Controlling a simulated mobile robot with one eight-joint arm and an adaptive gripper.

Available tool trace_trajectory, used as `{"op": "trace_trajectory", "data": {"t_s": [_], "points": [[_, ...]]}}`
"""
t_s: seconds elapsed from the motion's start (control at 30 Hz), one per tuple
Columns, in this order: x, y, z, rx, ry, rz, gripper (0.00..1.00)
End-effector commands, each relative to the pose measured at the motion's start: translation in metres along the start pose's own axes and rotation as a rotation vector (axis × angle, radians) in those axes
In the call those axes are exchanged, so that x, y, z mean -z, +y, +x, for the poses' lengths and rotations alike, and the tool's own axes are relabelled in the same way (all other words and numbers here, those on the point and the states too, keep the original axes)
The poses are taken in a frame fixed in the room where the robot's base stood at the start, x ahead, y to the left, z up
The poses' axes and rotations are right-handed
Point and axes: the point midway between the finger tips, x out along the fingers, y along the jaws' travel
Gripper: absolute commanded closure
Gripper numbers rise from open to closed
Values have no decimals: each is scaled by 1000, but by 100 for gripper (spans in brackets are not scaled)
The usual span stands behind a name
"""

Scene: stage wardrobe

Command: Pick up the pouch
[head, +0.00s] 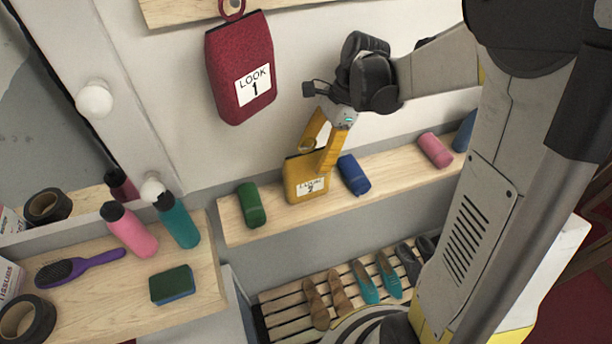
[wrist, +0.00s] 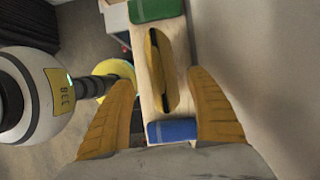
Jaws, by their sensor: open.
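The pouch is yellow with a white label and stands upright on the wooden shelf. The head view shows the pouch (head: 295,172) partly behind one of my fingers. In the wrist view the pouch (wrist: 158,58) is seen from above, its narrow dark opening running lengthwise. My gripper (head: 315,160) is open, with its yellow fingers pointing down at the pouch's top. In the wrist view my gripper (wrist: 160,78) has a fingertip on either side of the pouch, with gaps between. Whether the fingertips reach below its top edge is hard to tell.
On the shelf (head: 390,173), a green roll (head: 251,205) lies left of the pouch and a blue roll (head: 353,175) close on its right. A pink roll (head: 435,150) is farther right. A red bag (head: 225,75) labelled LOOK 1 hangs on the wall above.

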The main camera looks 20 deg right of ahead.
Motion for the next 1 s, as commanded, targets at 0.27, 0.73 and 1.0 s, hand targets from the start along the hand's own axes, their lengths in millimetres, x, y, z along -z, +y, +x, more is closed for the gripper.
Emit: {"op": "trace_trajectory", "data": {"t_s": [0.27, 0.73, 1.0], "points": [[3, -5, 40, 1, 0, -2, 34], [2, -4, 52, 1, 1, -1, 60], [2, -4, 52, 1, 1, -1, 96]]}}
